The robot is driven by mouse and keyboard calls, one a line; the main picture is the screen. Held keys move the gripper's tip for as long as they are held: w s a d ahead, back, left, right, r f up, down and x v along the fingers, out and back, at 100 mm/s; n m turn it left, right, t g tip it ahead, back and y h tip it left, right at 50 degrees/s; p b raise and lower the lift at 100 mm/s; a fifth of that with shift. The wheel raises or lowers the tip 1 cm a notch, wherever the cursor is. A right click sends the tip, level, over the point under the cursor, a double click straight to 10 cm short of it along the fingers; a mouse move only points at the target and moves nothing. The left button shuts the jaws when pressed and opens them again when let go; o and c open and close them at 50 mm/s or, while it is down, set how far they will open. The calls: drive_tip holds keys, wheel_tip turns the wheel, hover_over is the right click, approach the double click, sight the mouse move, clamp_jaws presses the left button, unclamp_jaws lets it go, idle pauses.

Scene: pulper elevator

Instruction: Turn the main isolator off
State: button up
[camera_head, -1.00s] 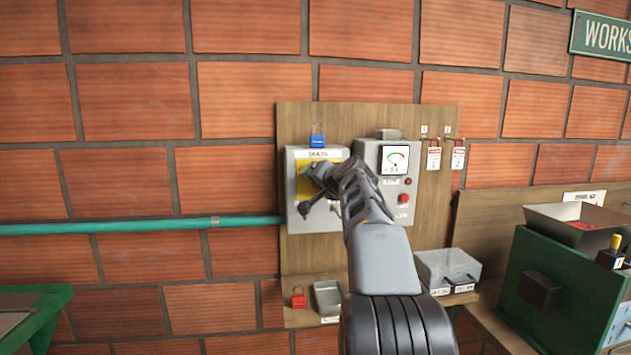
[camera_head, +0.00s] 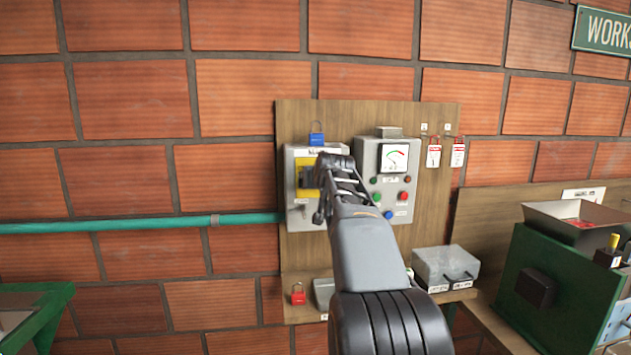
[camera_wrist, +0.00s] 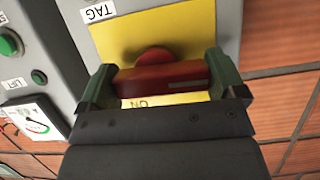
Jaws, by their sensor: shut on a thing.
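The main isolator is a grey box (camera_head: 299,217) with a yellow plate (camera_head: 301,191) on the wall board. In the wrist view the yellow plate (camera_wrist: 190,32) carries a red rotary handle (camera_wrist: 160,77). The handle lies crosswise between the two green fingers of my gripper (camera_wrist: 162,84), which is shut on it. An upside-down "ON" label (camera_wrist: 150,103) shows beside the handle. In the head view my gripper (camera_head: 318,172) is at the isolator's front and hides the handle and part of the plate.
A blue padlock (camera_head: 316,139) hangs above the isolator. A grey meter panel (camera_head: 373,157) with buttons stands close on its right. A green machine (camera_head: 545,270) is at lower right.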

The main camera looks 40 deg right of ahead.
drive_tip(key=shift+a+r, duration=0.1)
drive_tip(key=shift+r, duration=0.25)
drive_tip(key=o, duration=0.5)
drive_tip(key=shift+c, duration=0.2)
drive_tip(key=shift+o, duration=0.9)
drive_tip(key=shift+w+a+f, duration=0.1)
drive_tip(key=b+v, duration=0.2)
drive_tip(key=v, duration=1.2)
drive_tip(key=shift+a+b, duration=0.25)
drive_tip(key=shift+b, duration=0.15)
